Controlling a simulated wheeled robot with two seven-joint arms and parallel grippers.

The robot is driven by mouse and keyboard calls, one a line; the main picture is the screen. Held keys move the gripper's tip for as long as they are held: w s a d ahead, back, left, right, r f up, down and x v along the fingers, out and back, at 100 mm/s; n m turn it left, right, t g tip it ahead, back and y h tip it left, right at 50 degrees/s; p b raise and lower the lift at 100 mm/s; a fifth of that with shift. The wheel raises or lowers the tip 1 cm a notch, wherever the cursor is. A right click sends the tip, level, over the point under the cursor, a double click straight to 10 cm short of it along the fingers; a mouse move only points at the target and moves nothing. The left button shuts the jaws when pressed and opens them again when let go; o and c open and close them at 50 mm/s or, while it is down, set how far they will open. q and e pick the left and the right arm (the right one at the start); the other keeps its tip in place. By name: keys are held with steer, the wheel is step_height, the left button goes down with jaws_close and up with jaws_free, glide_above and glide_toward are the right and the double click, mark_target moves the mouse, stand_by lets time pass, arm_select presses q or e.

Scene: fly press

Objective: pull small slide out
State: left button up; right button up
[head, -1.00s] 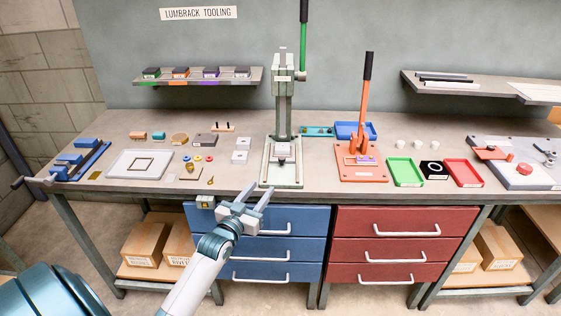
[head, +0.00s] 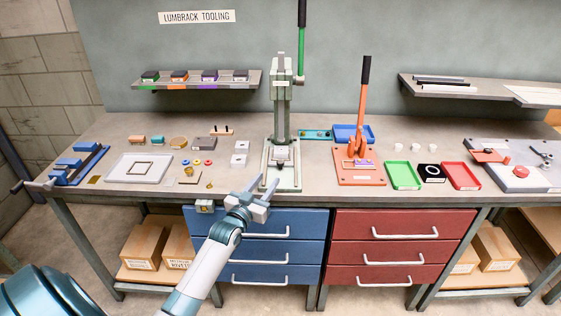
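The green fly press (head: 281,125) stands upright near the middle of the bench, with its long green-handled lever rising above it. A light slide-like plate (head: 280,157) sits low on the press base, under the ram; I cannot tell for sure that it is the small slide. My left gripper (head: 264,183) is open and empty at the bench's front edge, just in front of the press base's near left corner. Its two fingers point toward the press, apart from the plate. My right gripper is not in view.
An orange lever press (head: 360,176) stands to the right, beside a green tray (head: 403,175) and a red tray (head: 461,176). A white framed plate (head: 138,168) and small parts lie left. Blue drawers (head: 290,250) with protruding handles are below my gripper.

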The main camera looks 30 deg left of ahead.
mark_target(279, 165)
arm_select(q)
steer(key=w, duration=0.4)
steer(key=w+a+p, duration=0.1)
steer(key=w, duration=0.2)
steer(key=w+a, duration=0.1)
steer(key=w, duration=0.3)
steer(key=shift+w+p, duration=0.35)
jaws_close()
